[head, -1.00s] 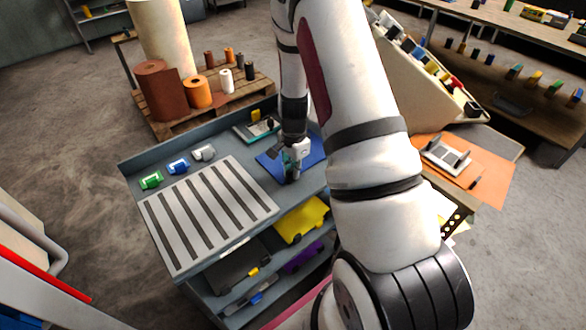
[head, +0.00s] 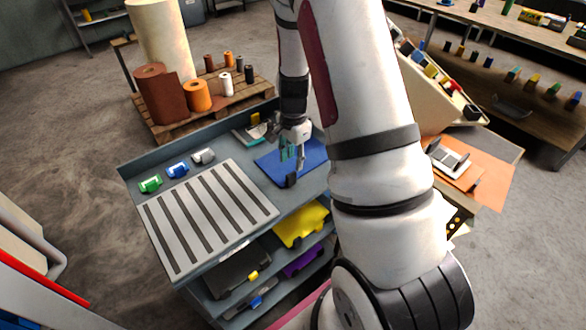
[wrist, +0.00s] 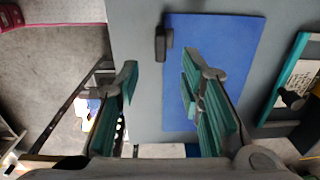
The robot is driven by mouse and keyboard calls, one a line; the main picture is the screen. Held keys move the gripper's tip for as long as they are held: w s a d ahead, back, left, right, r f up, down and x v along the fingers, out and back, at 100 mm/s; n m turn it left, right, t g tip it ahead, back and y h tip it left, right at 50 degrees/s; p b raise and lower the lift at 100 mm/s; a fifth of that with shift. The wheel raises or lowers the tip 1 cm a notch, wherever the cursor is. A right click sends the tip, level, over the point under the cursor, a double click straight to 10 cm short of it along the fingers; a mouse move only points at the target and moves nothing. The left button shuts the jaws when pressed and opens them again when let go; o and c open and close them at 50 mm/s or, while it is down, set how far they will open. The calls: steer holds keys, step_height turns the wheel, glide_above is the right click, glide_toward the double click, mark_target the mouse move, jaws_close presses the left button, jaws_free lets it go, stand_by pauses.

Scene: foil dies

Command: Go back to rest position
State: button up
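My gripper (head: 292,160) hangs over the blue mat (head: 268,166) on the grey cart top, at the end of my raised white arm. In the wrist view its teal-padded fingers (wrist: 160,88) stand apart with nothing between them. A small black block (head: 290,181) stands at the front edge of the blue mat, below the gripper and apart from it. The block also shows in the wrist view (wrist: 161,44), beyond the fingertips. My arm hides part of the cart's right side.
A slotted light-grey rack (head: 205,215) covers the cart's front left. Green (head: 150,184), blue (head: 177,170) and white (head: 203,156) small pieces lie behind it. A teal-framed tray (wrist: 290,88) lies beside the mat. A pallet with rolls (head: 190,120) stands behind the cart.

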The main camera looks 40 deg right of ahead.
steer(key=s+a+r+n+t, duration=0.1)
steer(key=a+r+n, duration=0.15)
steer(key=r, duration=0.55)
steer(key=s+a+r+n+t, duration=0.15)
steer(key=a+r, duration=0.25)
steer(key=r, duration=0.4)
steer(key=s+a+r+n+t, duration=0.1)
steer(key=s+a+r+n, duration=0.4)
steer(key=s, duration=0.4)
steer(key=s+a+r+n+t, duration=0.2)
steer(key=s+a+r+n, duration=0.4)
steer(key=s+r+n, duration=0.2)
step_height(320, 180, up, 3)
steer(key=shift+s+a+f+n, duration=0.2)
steer(key=shift+s+a+n, duration=0.05)
steer(key=shift+s+n, duration=0.1)
